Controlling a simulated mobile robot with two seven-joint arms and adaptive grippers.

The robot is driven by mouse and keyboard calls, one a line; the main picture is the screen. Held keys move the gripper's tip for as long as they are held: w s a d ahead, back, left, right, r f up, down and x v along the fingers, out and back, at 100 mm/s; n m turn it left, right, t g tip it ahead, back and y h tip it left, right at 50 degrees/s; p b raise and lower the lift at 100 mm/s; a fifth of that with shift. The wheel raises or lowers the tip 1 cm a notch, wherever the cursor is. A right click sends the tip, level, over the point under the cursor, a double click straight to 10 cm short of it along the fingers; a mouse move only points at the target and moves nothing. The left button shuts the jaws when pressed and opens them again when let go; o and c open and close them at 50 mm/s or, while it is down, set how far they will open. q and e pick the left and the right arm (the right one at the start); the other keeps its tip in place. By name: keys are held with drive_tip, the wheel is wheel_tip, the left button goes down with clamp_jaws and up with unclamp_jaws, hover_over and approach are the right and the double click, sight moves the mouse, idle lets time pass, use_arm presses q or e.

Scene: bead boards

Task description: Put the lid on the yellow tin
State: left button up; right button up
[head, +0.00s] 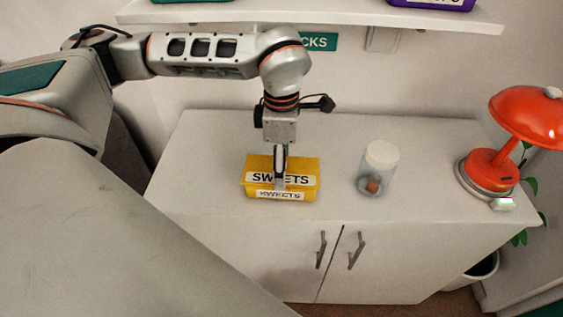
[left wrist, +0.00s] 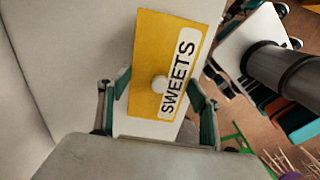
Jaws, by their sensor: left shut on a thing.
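The yellow lid (head: 262,165) has a white SWEETS label and sits level at the top of the yellow tin (head: 248,192) on the white cabinet. The tin's front also has a SWEETS label. My right gripper is not in view.
A clear jar (head: 370,172) with a white cap and a brown item inside stands right of the tin. A red lamp (head: 492,166) stands at the cabinet's right end. A wall shelf (head: 320,16) hangs above. The cabinet top (head: 420,165) between jar and lamp is clear.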

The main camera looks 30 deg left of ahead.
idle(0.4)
use_arm(q)
drive_tip(key=o, duration=1.6)
drive_tip(key=shift+r, duration=0.15)
drive_tip(key=shift+r+p, duration=1.6)
drive_tip(key=shift+r, duration=0.45)
drive_tip(key=shift+r+p, duration=1.2)
drive_tip(key=shift+r, duration=0.65)
clamp_jaws()
